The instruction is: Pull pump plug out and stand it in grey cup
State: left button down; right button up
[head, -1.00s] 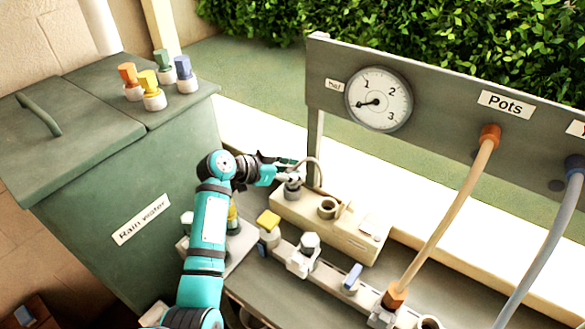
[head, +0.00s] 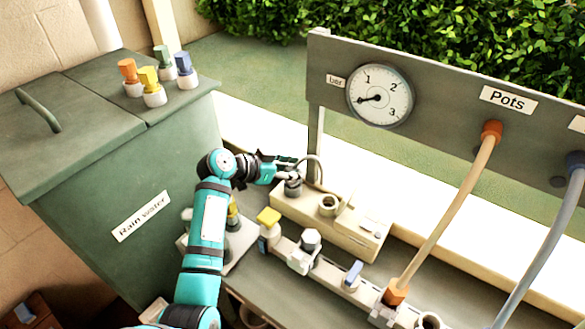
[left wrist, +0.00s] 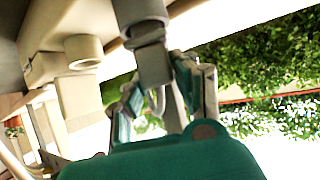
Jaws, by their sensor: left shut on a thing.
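My left gripper (head: 290,170) is shut on the pump plug (left wrist: 153,66), a small grey block with a cable looping off it. The plug is upright at the left end of a beige box. Its lower end meets a short, wide grey cup-like cylinder (head: 293,188), which also shows in the left wrist view (left wrist: 139,10). How deep the plug sits in it I cannot tell. A beige open ring (head: 328,205) stands beside it on the same box and looks empty. My right gripper is out of view.
The beige box (head: 350,238) stands under a panel with a gauge (head: 380,96) and a Pots hose (head: 445,215). A row of valves with a yellow knob (head: 269,216) lies in front. The green rain water bin (head: 120,200) is at left, with several coloured-top pieces on it.

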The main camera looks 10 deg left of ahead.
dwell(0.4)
pick_arm(q)
jog(key=shift+f+b, duration=0.4)
jog(key=shift+f, duration=0.05)
jog(key=c, duration=1.3)
grip_release()
jog(key=shift+s+a+r+p, duration=0.3)
jog(key=shift+s+a+p, duration=0.05)
jog(key=shift+p, duration=0.2)
jog(key=p+v, duration=0.5)
jog(key=v, duration=0.5)
jog(key=shift+f, duration=0.1)
